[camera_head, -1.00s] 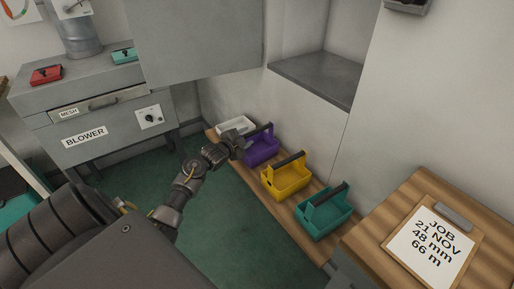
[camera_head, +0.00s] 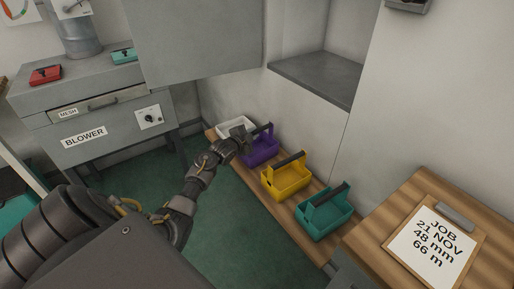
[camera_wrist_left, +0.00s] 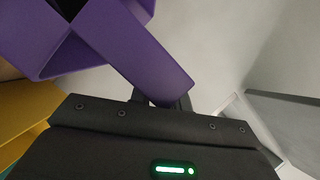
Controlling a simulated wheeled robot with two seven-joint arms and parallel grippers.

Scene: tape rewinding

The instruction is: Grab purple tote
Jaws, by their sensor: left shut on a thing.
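The purple tote (camera_head: 262,152) stands on the low wooden shelf, between a white tote and a yellow one, with a dark grip bar on top. My left gripper (camera_head: 243,133) is at the tote's left upper side. In the left wrist view the fingers (camera_wrist_left: 163,100) are closed on a flat purple handle arm of the tote (camera_wrist_left: 130,45). The fingertips are partly hidden behind that arm. My right gripper is in neither current view.
The white tote (camera_head: 232,127), yellow tote (camera_head: 287,181) and teal tote (camera_head: 324,221) share the shelf (camera_head: 279,209). A wall stands close behind them. The grey blower cabinet (camera_head: 95,125) is at left, a clipboard (camera_head: 435,238) on a wooden top at right. Green floor lies in front.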

